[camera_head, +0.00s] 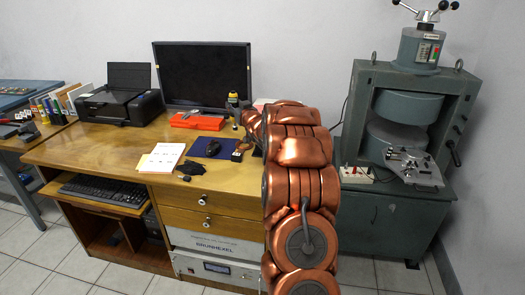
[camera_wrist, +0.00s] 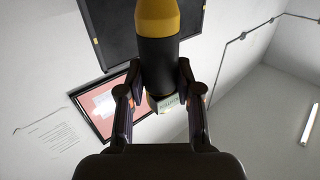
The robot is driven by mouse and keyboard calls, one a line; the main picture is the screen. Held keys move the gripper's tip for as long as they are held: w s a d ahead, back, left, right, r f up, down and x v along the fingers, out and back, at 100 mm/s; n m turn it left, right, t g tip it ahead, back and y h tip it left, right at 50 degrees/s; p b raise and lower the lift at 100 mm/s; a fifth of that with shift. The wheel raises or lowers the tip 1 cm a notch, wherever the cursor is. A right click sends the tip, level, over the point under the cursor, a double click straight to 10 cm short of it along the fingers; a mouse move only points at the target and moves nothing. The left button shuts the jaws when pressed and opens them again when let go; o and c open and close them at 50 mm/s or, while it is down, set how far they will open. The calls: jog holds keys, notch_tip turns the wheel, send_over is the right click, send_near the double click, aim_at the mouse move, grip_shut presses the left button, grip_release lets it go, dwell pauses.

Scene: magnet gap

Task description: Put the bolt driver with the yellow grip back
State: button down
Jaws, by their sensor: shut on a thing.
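The bolt driver shows in the wrist view as a thick black cylinder (camera_wrist: 158,60) with a yellow grip (camera_wrist: 157,16) at the top of the picture. My gripper (camera_wrist: 159,78) is shut on its black body, with one finger on each side. A pale labelled part (camera_wrist: 166,104) shows below the black body, between the fingers. In the head view a small black and yellow piece of the driver (camera_head: 233,99) shows in front of the monitor's lower right corner, just left of my copper arm. My gripper is mostly hidden there behind the arm.
The wooden desk (camera_head: 110,152) holds a monitor (camera_head: 203,75), a printer (camera_head: 120,95), an orange tray (camera_head: 197,122) with a grey tool, a mouse on a dark mat (camera_head: 213,148), and papers (camera_head: 163,157). A large grey-green magnet machine (camera_head: 366,85) stands right of my arm.

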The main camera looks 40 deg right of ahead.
jog(key=s+d+m+h, duration=0.1)
jog(key=s+d, duration=0.4)
jog(key=d, duration=0.4)
notch_tip(320, 180, down, 10)
jog(key=shift+d+f+g, duration=0.25)
jog(key=shift+d+g, duration=0.05)
jog(key=shift+d, duration=0.05)
jog(key=shift+s+f, duration=0.1)
jog(key=c, duration=0.8)
grip_release()
jog(key=shift+f, duration=0.1)
jog(key=b+v, duration=0.1)
jog(key=v, duration=1.1)
jog(key=shift+a, duration=0.2)
